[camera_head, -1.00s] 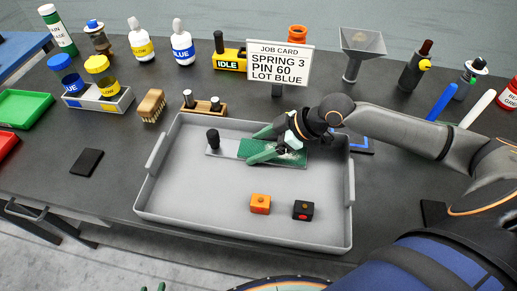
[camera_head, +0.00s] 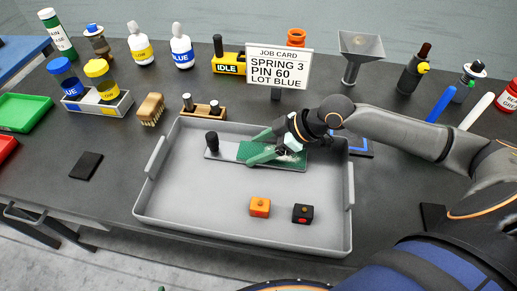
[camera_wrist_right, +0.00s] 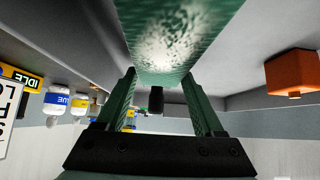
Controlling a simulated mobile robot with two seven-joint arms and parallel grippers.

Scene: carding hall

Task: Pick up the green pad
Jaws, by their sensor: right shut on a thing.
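The plate lies in the upper part of the grey tray. My right gripper (camera_head: 252,148), with green fingers, is shut on the pad, one finger along each long side. The right wrist view shows the pad (camera_wrist_right: 160,65) close to the camera, above and between the fingers. I cannot tell whether it is lifted. Only a tiny green tip of my left gripper (camera_head: 160,289) shows at the bottom edge.
An orange block (camera_head: 260,207) and a black block (camera_head: 303,213) stand in the front right of the grey tray (camera_head: 190,217). Behind the tray are a job card sign (camera_head: 278,67), a small wooden stand (camera_head: 204,113) and a brush (camera_head: 151,109). The tray's left part is clear.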

